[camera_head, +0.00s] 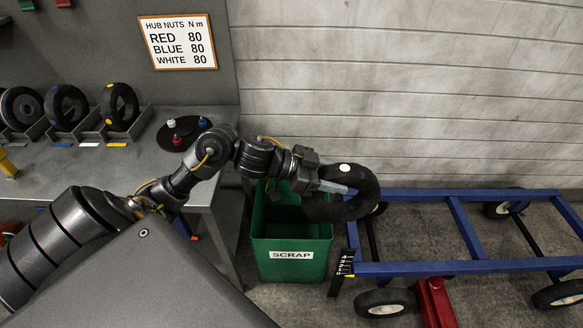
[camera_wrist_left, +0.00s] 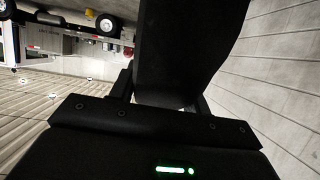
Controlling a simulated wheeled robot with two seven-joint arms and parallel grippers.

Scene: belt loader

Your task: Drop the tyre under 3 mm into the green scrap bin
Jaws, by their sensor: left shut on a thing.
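My left gripper (camera_head: 333,187) is shut on a black tyre (camera_head: 368,190) with a white dot on it. The tyre is held up, above and at the right rim of the green scrap bin (camera_head: 290,256), which has a white SCRAP label. From this angle I cannot tell how much of the tyre is over the bin's opening. In the left wrist view the tyre (camera_wrist_left: 188,50) fills the space between the fingers as a large dark shape. The tyre's tread depth cannot be read. My right gripper is not in view.
A blue cart frame (camera_head: 430,267) with black wheels stands right of the bin, with a red jack (camera_head: 434,300) at its near side. The grey bench (camera_head: 130,165) at left holds several tyres in racks and a round tray (camera_head: 184,132) of coloured nuts.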

